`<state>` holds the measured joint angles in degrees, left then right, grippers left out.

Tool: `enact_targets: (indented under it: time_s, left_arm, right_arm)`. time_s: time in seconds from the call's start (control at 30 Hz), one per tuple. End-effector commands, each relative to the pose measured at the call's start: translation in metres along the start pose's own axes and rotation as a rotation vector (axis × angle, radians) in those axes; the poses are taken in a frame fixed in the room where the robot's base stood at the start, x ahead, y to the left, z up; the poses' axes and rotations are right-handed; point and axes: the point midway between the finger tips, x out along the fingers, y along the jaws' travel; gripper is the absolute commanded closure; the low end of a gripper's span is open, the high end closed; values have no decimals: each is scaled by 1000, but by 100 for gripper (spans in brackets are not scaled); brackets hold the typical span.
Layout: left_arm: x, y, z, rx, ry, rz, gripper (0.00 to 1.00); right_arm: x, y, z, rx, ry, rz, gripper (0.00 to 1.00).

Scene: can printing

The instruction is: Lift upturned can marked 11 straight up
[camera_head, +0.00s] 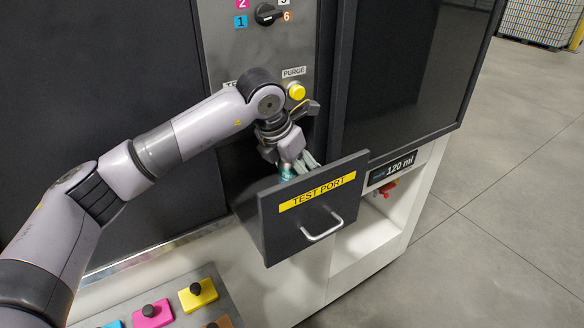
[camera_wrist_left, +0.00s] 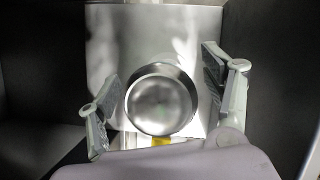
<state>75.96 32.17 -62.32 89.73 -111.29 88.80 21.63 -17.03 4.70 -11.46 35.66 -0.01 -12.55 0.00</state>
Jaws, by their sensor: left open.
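In the left wrist view an upturned metal can (camera_wrist_left: 162,100) shows its round, shiny base in the middle. It stands on a pale metal plate (camera_wrist_left: 100,42) inside the test port. My left gripper (camera_wrist_left: 162,112) is open, with one finger on each side of the can and a visible gap to each. In the head view my left gripper (camera_head: 297,168) reaches down behind the front of the TEST PORT drawer (camera_head: 342,206). There the drawer front mostly hides the can. No marking 11 can be read. My right gripper is not in view.
The drawer's dark walls (camera_wrist_left: 270,70) stand close on both sides of the gripper. Above it are a yellow PURGE button (camera_head: 297,91) and a black dial (camera_head: 268,14). Coloured blocks with knobs, one magenta (camera_head: 152,314), sit on a ledge at lower left. Open floor lies right.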

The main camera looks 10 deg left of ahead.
Motion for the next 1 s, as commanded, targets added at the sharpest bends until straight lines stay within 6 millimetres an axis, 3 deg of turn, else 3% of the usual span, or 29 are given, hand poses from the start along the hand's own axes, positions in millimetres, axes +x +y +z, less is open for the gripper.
enact_targets:
  time_s: [0.03, 0.2, 0.43, 1.0]
  left_arm:
    - [4, -1, 1, -1, 3, -2, 27]
    - [21, -1, 0, 0, 0, -2, 27]
    - [23, 0, 0, 0, -2, -1, 27]
    - [22, 0, 0, 0, -2, -1, 64]
  right_arm:
    - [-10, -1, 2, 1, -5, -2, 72]
    - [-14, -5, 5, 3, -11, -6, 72]
    - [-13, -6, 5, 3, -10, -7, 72]
    - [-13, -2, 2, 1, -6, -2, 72]
